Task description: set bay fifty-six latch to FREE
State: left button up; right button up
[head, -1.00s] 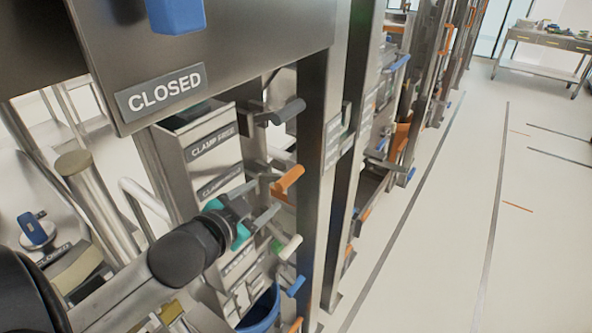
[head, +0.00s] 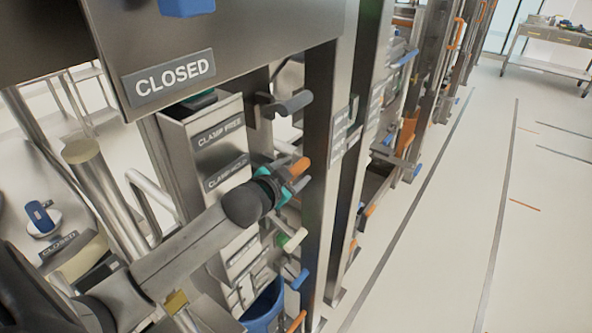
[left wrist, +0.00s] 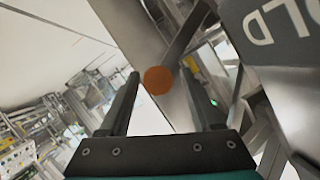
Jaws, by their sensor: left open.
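An orange-tipped lever (head: 301,166) juts from a steel panel (head: 215,115) in the head view, with a CLAMP FREE plate (head: 218,133) above and a CLAMP HOLD plate (head: 226,172) beside it. No bay number is readable. My left gripper (head: 295,183) is at the lever and partly covers it. In the left wrist view, the lever's round orange end (left wrist: 158,80) shows between the two open fingers, and neither finger visibly touches it. The lever's bar runs up and right from there. My right gripper is out of view.
A grey lever (head: 288,105) sits above, and white (head: 293,240) and blue (head: 300,279) handles sit below. A steel post (head: 322,150) stands just right of the lever. A CLOSED panel (head: 175,78) overhangs at upper left.

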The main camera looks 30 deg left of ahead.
pick_arm(q)
jog(key=shift+x, duration=0.8)
jog(key=c, duration=1)
jog(key=shift+d, duration=0.1)
grip_shut()
jog(key=shift+s+f, duration=0.1)
jog(key=shift+f, duration=0.05)
